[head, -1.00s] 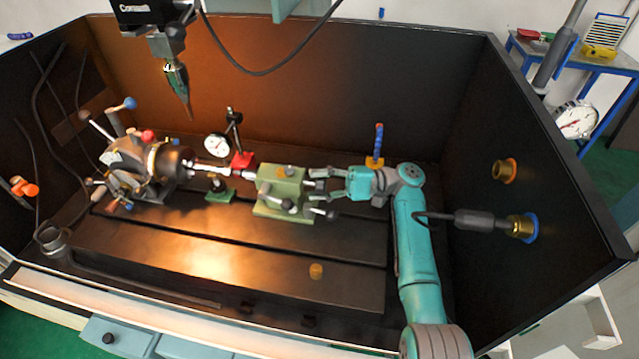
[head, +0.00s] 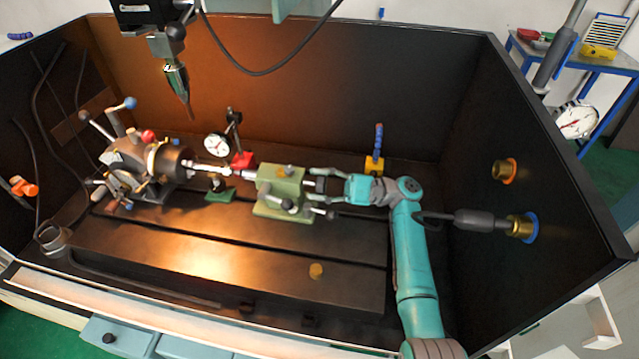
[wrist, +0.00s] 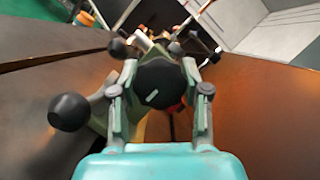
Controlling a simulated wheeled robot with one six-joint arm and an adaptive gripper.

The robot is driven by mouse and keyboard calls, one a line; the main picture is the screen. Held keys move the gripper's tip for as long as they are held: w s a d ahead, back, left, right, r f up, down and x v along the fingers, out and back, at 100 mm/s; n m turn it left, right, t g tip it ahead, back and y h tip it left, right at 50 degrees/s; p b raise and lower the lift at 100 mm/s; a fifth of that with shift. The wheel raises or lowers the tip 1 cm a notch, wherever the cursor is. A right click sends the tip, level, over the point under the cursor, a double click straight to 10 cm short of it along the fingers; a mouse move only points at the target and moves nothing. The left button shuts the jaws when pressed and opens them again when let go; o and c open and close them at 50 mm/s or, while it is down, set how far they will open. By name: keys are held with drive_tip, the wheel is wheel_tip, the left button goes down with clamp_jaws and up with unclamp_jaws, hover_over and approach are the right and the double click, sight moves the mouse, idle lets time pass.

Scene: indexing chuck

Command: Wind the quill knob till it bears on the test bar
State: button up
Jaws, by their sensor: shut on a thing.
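The green tailstock (head: 280,192) stands on the dark table, with its quill pointing left toward the chuck. The test bar (head: 212,170) runs from the chuck (head: 165,161) to the tailstock; I cannot tell whether the quill tip touches it. My gripper (head: 320,184) reaches in from the right at the tailstock's right end. In the wrist view the round black quill knob (wrist: 160,84) with a pale mark sits between my gripper's fingers (wrist: 160,92), which are shut on it.
Black ball-ended levers (wrist: 69,112) stick out near my fingers. A dial gauge (head: 217,145) on a red-based stand is behind the bar. A spindle with a pointed tool (head: 177,85) hangs above.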

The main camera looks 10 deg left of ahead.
drive_tip(key=o, duration=0.9)
drive_tip(key=shift+d, duration=0.1)
drive_tip(key=shift+v, duration=3.75)
